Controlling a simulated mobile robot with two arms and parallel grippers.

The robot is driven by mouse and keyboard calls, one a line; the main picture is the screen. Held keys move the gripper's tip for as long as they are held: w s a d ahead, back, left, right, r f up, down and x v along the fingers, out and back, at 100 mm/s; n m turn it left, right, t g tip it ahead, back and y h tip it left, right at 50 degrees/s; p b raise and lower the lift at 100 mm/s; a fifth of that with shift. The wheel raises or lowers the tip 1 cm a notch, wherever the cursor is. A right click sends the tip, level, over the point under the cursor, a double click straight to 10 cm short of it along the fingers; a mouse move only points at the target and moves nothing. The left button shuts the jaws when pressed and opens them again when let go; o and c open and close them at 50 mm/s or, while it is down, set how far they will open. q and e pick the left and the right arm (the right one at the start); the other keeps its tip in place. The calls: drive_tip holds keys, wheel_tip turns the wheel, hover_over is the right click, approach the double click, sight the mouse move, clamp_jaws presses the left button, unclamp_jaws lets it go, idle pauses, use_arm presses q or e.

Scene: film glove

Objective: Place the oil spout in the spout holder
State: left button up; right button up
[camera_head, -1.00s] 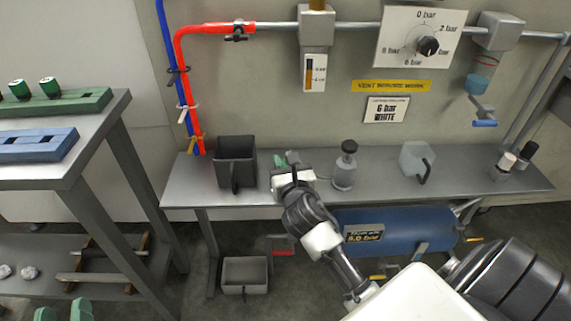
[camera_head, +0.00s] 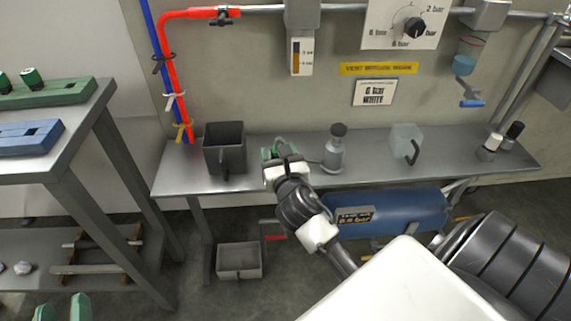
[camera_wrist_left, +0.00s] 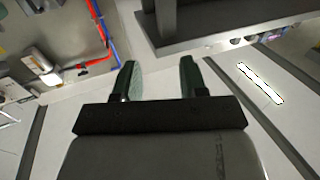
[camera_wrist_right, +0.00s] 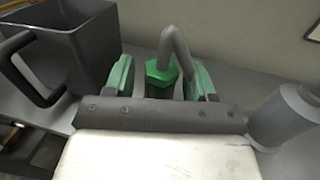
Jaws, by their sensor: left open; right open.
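The oil spout, a green hexagonal cap with a bent grey tube (camera_wrist_right: 162,78), stands upright on the bench in the right wrist view. My right gripper (camera_wrist_right: 153,78) is open, with its green fingers on either side of the spout; I cannot tell whether they touch it. In the head view my right gripper (camera_head: 278,150) is over the bench and mostly hides the spout. My left gripper (camera_head: 62,308) is open and empty at the lower left, and its fingers also show in the left wrist view (camera_wrist_left: 160,80). I cannot tell which rack is the spout holder.
A dark jug (camera_head: 224,150) stands left of my right gripper, a grey pump bottle (camera_head: 334,150) right of it, and a clear jug (camera_head: 405,140) farther right. On the left table are a green rack (camera_head: 45,95) with green-capped parts and a blue rack (camera_head: 30,138).

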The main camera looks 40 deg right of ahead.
drive_tip(key=v, duration=1)
use_arm(q)
drive_tip(key=f+g, duration=0.1)
drive_tip(key=f, duration=0.1)
drive_tip(key=f+g+y, duration=0.1)
drive_tip(key=shift+s+a+g+p, duration=0.3)
drive_tip(key=shift+s+a+p, duration=0.05)
drive_tip(key=shift+s+a, duration=0.05)
use_arm(e)
drive_tip(key=s+a+r+m+g+y, duration=0.1)
drive_tip(key=a+m+y, duration=0.3)
drive_tip(key=m, duration=1)
drive_tip(key=s+a+m+g+y, duration=0.1)
drive_tip(key=s+a+m+y, duration=0.2)
drive_tip(key=m, duration=1.2)
drive_tip(key=a+y, duration=0.2)
drive_tip(key=a, duration=0.3)
drive_tip(key=shift+a+r+y, duration=0.25)
drive_tip(key=shift+r+y, duration=0.05)
drive_tip(key=shift+r, duration=0.1)
